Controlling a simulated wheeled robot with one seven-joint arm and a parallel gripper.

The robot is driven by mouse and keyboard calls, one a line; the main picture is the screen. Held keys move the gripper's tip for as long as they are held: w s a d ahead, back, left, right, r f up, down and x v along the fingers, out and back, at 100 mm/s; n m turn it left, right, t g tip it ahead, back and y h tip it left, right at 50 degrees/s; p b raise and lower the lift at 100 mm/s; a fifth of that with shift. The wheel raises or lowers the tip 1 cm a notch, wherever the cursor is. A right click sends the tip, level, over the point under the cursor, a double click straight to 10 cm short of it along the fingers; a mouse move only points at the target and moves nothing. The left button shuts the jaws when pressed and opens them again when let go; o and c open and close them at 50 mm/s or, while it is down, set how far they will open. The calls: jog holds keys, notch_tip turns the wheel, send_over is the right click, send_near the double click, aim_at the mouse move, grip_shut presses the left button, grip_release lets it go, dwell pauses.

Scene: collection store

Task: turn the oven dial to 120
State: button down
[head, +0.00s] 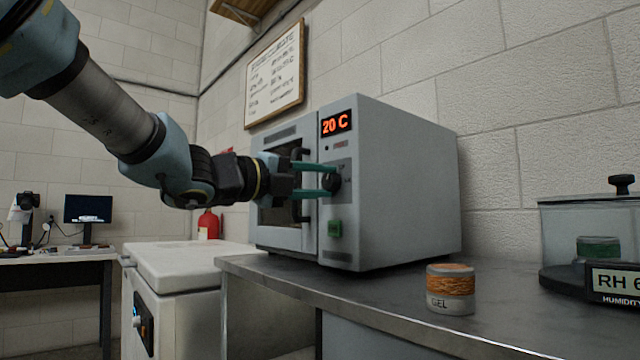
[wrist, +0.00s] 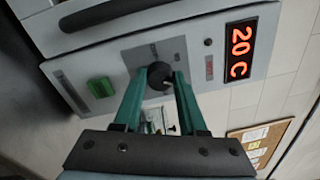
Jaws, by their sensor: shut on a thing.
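The oven (head: 395,190) is a grey box on the bench, with a dark-windowed door on its left front. Its red display (head: 337,123) reads 20 C, and the display also shows turned sideways in the wrist view (wrist: 240,52). The black oven dial (head: 332,182) sits below the display on the control panel. In the wrist view the dial (wrist: 160,75) lies between my fingertips. My gripper (head: 326,181) has two green fingers and is shut on the dial from the front. The fingers partly hide the dial's sides and scale markings.
A green switch (head: 335,228) is below the dial. The door handle (head: 297,185) is close to my gripper's left. A jar labelled GEL (head: 450,289) stands on the bench (head: 390,312), with a humidity case (head: 590,235) farther right. A white chest (head: 180,262) stands left.

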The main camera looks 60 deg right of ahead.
jog(key=shift+c, duration=2.3)
grip_release()
jog(key=v, duration=1)
jog(key=shift+a, duration=0.35)
jog(key=shift+w, duration=0.15)
